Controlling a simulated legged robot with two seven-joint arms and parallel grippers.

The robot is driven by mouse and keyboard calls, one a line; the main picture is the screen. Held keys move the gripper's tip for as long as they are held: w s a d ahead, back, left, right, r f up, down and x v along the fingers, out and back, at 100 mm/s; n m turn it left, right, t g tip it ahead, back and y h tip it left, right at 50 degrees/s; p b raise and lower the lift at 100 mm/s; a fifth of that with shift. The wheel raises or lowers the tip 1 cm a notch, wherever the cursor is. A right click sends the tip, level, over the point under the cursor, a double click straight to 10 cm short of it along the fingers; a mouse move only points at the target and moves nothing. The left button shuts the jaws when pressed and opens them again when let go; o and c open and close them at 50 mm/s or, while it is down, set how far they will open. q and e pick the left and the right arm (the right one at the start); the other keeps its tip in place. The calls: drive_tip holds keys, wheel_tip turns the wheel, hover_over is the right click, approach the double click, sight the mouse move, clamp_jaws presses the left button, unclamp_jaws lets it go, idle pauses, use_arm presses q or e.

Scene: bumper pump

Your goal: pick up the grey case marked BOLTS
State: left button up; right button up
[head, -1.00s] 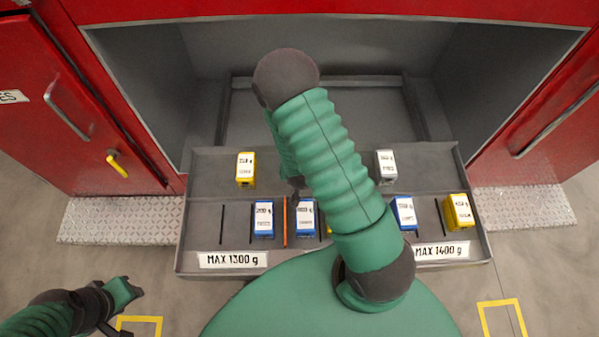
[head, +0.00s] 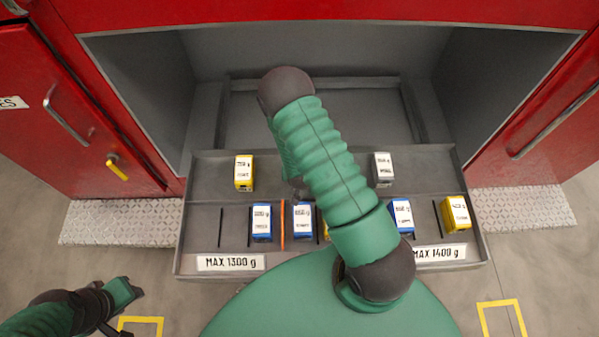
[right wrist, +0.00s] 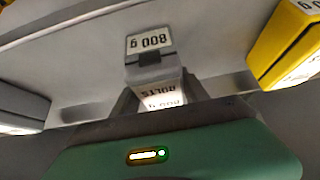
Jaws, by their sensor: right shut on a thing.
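The grey case marked BOLTS (right wrist: 160,80) shows upside down in the right wrist view, with 800 g on its label. My right gripper (right wrist: 160,102) is shut on it, one finger on each side. In the head view my right arm hides this case and nearly all of that gripper. I cannot tell whether the case is clear of the tray floor. My left gripper (head: 136,293) is low at the left, away from the tray; its jaws are too small to judge.
The grey tray (head: 215,170) also holds another grey case (head: 383,170), a back yellow case (head: 244,173), several blue cases, including one at left (head: 261,223), and a right yellow case (head: 455,213). Thin dividers stand between front slots. Red cabinet walls flank the tray.

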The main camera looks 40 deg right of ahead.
drive_tip(key=shift+s+d+f, duration=0.1)
drive_tip(key=shift+s+d, duration=0.05)
drive_tip(key=shift+d, duration=0.1)
clamp_jaws()
drive_tip(key=shift+a, duration=0.1)
